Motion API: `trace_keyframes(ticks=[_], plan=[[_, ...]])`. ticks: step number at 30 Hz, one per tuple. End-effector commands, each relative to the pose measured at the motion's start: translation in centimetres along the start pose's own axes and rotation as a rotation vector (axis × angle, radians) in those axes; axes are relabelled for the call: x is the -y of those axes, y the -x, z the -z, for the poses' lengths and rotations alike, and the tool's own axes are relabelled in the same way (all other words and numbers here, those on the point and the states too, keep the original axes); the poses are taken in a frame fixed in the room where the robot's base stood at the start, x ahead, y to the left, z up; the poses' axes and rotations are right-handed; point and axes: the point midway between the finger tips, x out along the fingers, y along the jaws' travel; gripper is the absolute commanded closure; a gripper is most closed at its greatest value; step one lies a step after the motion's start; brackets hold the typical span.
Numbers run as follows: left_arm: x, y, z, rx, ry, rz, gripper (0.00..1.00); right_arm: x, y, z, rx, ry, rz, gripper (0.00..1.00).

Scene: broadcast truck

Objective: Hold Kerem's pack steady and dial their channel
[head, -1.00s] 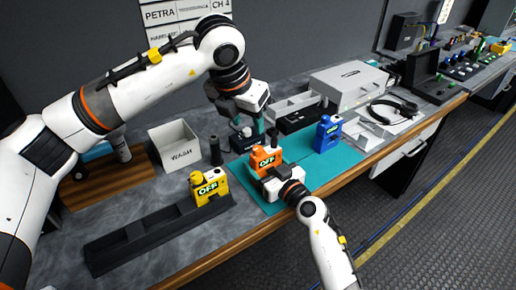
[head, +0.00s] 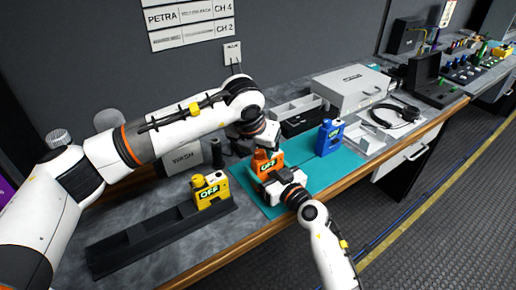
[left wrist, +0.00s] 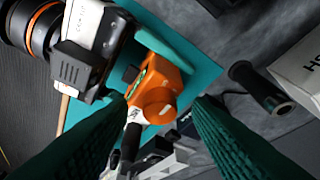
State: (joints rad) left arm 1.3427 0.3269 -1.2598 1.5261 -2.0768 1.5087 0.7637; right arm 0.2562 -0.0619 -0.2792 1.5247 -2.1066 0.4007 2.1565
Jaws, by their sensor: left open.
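An orange pack (head: 267,164) showing OFF stands on the teal mat (head: 297,148). It also shows in the left wrist view (left wrist: 158,86), with a rounded orange knob facing my camera. My left gripper (head: 263,152) is open just above the pack; in the left wrist view its two green fingers (left wrist: 160,108) are apart, with the knob beyond and between their tips. My right gripper (head: 276,179) is at the pack's front side. I cannot read Kerem's name anywhere.
A yellow pack (head: 209,190) showing OFF sits in a black rack (head: 150,238) at left. A blue pack (head: 329,138) stands on the mat at right. A wall sign (head: 190,18) reads PETRA, CH 4 and CH 2. A WASH bin (head: 182,158) is partly behind my left arm.

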Motion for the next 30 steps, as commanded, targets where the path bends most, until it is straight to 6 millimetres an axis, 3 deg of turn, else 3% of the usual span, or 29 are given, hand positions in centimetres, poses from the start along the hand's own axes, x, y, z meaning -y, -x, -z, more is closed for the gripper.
trace_keyframes(ticks=[10,18,30], plan=[[0.02,-0.39,-0.01,0.0,-0.001,0.0,0.56,0.02,0.02,0.11,-0.002,-0.001,0.0,0.52],[0.03,-0.36,0.0,0.0,-0.001,0.001,0.99,0.02,0.03,0.12,-0.002,-0.001,0.0,0.52],[0.17,-0.34,0.02,0.001,-0.076,-0.031,0.99,0.04,0.03,0.13,-0.002,0.0,0.001,0.52]])
